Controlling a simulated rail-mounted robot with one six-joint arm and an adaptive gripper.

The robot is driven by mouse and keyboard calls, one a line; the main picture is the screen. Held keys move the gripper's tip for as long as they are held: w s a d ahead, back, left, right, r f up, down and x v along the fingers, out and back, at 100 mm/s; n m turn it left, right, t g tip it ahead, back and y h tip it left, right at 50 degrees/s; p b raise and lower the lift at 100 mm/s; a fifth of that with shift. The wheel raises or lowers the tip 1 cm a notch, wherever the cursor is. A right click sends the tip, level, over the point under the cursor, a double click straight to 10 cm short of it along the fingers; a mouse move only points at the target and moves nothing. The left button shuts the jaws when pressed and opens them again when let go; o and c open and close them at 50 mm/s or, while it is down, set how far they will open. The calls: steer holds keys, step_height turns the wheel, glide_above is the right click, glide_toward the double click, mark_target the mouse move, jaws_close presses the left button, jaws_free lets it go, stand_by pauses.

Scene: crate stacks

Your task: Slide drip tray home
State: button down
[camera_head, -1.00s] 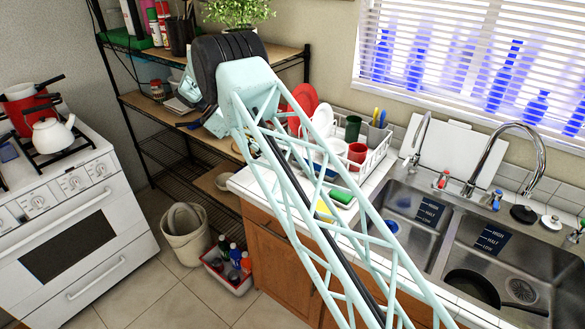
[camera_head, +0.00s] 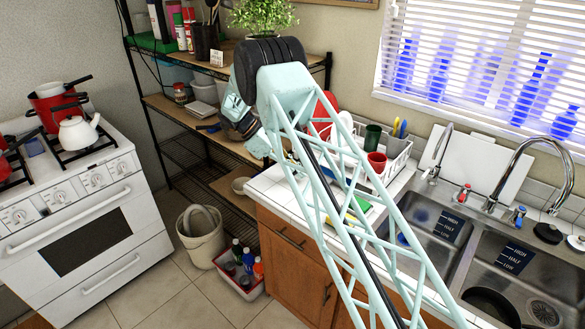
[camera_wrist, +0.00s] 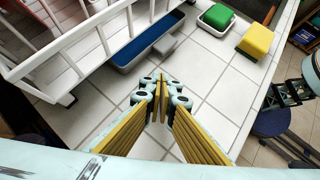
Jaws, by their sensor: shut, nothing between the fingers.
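The drip tray (camera_wrist: 152,42), blue inside with a grey rim, shows in the wrist view at the upper middle. It lies on the white tiles and sticks out from beside or under the white dish rack (camera_wrist: 75,55); its far part is hidden by the rack. My gripper (camera_wrist: 161,84) has its yellow-padded fingers together at the tips and holds nothing. In that picture it is below the tray's near end, apart from it.
A green sponge (camera_wrist: 216,16) in a white holder and a yellow block (camera_wrist: 257,40) sit right of the tray. Bare tiles lie between them and my gripper. The counter edge is at the right. The sink (camera_head: 425,225) is right of the rack in the head view.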

steer(key=d, duration=0.2)
steer(key=s+d, duration=0.1)
steer(key=d, duration=0.1)
steer(key=shift+f, duration=0.35)
steer(key=shift+d, duration=0.25)
steer(key=shift+s+d, duration=0.15)
steer(key=shift+d, duration=0.45)
steer(key=shift+s+d, duration=0.15)
steer(key=shift+d, duration=0.4)
steer(key=shift+a, duration=0.15)
steer(key=shift+w+a+p, duration=0.25)
steer(key=shift+a+p, duration=0.1)
steer(key=shift+a, duration=0.4)
steer(key=a, duration=0.3)
steer(key=shift+w+r, duration=0.25)
steer(key=shift+w, duration=0.05)
steer(key=v, duration=0.9)
steer(key=shift+p, duration=0.45)
